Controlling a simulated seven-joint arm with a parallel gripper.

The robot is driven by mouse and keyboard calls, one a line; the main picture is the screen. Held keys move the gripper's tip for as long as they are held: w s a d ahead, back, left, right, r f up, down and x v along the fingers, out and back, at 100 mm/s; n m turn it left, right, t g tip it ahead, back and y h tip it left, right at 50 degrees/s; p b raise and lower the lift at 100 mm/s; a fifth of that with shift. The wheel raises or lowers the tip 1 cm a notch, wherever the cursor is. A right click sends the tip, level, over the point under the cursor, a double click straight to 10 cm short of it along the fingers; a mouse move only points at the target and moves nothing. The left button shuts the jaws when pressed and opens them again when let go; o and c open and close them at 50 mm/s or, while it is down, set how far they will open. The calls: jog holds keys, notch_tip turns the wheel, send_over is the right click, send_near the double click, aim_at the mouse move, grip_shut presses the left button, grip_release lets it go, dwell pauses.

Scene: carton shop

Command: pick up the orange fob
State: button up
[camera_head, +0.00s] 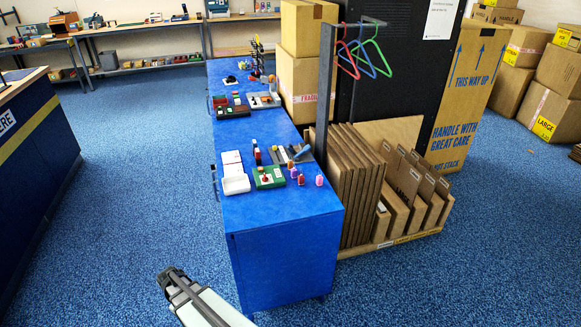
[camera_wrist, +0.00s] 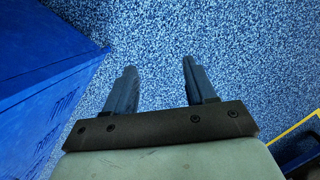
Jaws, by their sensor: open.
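Several small fobs stand in a cluster near the right front of the blue cabinet top in the head view. One of them looks like the orange fob (camera_head: 294,173), though at this size its colour is hard to tell from its pink and red neighbours. A pink fob (camera_head: 319,181) stands a little apart to the right. My gripper (camera_head: 168,273) is low and left of the cabinet, over the floor and away from the fobs. In the wrist view my gripper (camera_wrist: 158,68) has its two fingers apart with only blue carpet between them. No fob shows in the wrist view.
The blue cabinet (camera_head: 285,255) stands between my gripper and the cardboard sheets (camera_head: 355,185). Its side also shows in the wrist view (camera_wrist: 45,80). A white tray (camera_head: 236,184) and a green block (camera_head: 268,177) lie left of the fobs. Open carpet surrounds my gripper.

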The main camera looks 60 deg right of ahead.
jog(key=w+d+r+t+h, duration=0.1)
jog(key=w+d+r+t, duration=0.1)
jog(key=w+d+r, duration=0.8)
jog(key=w+d+r+t+h, duration=0.1)
jog(key=w+d+r, duration=0.4)
jog(key=d+r, duration=0.85)
jog(key=shift+h, duration=0.3)
jog(key=d+r, duration=0.2)
jog(key=d, duration=0.2)
jog(key=d+r, duration=0.2)
jog(key=d, duration=0.3)
jog(key=d+r, duration=0.3)
jog(key=d, duration=0.1)
jog(key=shift+w+d, duration=0.15)
jog(key=shift+d, duration=0.1)
jog(key=s+d+r+m, duration=0.1)
jog(key=s+d+r, duration=0.1)
jog(key=d+r, duration=0.5)
jog(key=m+y, duration=0.3)
jog(key=m, duration=0.5)
send_near(291, 161)
jog(key=f, duration=0.3)
jog(key=a+f, duration=0.1)
jog(key=f, duration=0.2)
jog(key=shift+a, duration=0.15)
jog(key=shift+d+f, duration=0.2)
jog(key=shift+f, duration=1.1)
jog(key=shift+d+f, duration=0.2)
jog(key=shift+f, duration=1.1)
